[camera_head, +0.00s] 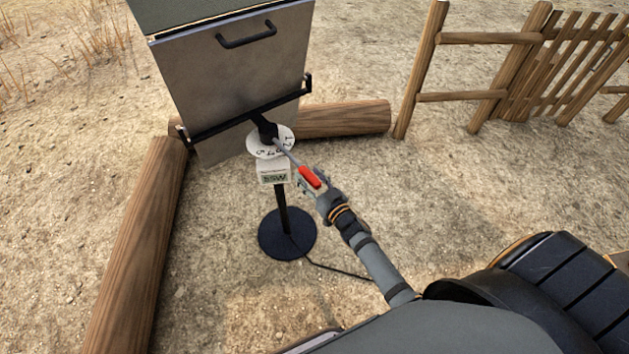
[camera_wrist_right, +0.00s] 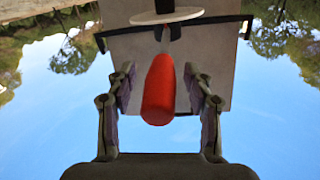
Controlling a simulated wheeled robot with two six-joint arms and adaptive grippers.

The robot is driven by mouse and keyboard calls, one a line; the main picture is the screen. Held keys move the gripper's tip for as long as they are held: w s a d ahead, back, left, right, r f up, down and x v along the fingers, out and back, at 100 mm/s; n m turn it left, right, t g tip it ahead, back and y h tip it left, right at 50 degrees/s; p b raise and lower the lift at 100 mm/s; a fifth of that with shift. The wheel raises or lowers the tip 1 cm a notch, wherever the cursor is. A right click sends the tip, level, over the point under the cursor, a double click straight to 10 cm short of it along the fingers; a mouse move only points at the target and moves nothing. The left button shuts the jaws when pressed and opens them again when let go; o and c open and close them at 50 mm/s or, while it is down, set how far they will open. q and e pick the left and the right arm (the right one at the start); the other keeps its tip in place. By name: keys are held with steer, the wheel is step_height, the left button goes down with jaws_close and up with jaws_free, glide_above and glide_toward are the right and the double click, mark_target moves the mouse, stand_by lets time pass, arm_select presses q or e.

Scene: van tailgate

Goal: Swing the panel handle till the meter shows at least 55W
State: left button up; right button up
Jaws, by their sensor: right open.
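The solar panel (camera_head: 229,75) is a tilted grey plate on a black bracket, above a stand with a round black base (camera_head: 287,234). A white numbered dial (camera_head: 270,141) sits under the bracket. The meter (camera_head: 274,172) is a small white box with a display that seems to read about 55W, though the digits are small. A thin rod runs from the dial to the red handle (camera_head: 310,177). My right gripper (camera_head: 314,184) is open around the red handle, which shows between its fingers in the right wrist view (camera_wrist_right: 159,92), with gaps on both sides. My left gripper is out of view.
Logs lie on the sandy ground left of the stand (camera_head: 138,250) and behind it (camera_head: 345,119). A wooden fence (camera_head: 487,38) stands at the back right. A black cable (camera_head: 338,270) runs from the base. Ground right of the stand is open.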

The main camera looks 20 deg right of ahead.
steer(key=s+d, duration=0.2)
steer(key=s, duration=0.9)
steer(key=shift+s, duration=0.3)
steer(key=s+d+f+g+h+p, duration=0.25)
steer(key=s+f+g, duration=0.2)
steer(key=f, duration=0.65)
steer(key=s+d+f+g+h+p, duration=0.1)
steer(key=s+d+f+g, duration=0.3)
steer(key=f, duration=0.8)
steer(key=s+f+g+p, duration=0.1)
steer(key=s+f+g, duration=0.3)
steer(key=s, duration=0.8)
steer(key=s+a+f+g+p, duration=0.1)
steer(key=s+f+g, duration=0.3)
steer(key=s+f, duration=0.5)
steer(key=s, duration=0.4)
steer(key=shift+s+a, duration=0.15)
steer(key=shift+a, duration=0.15)
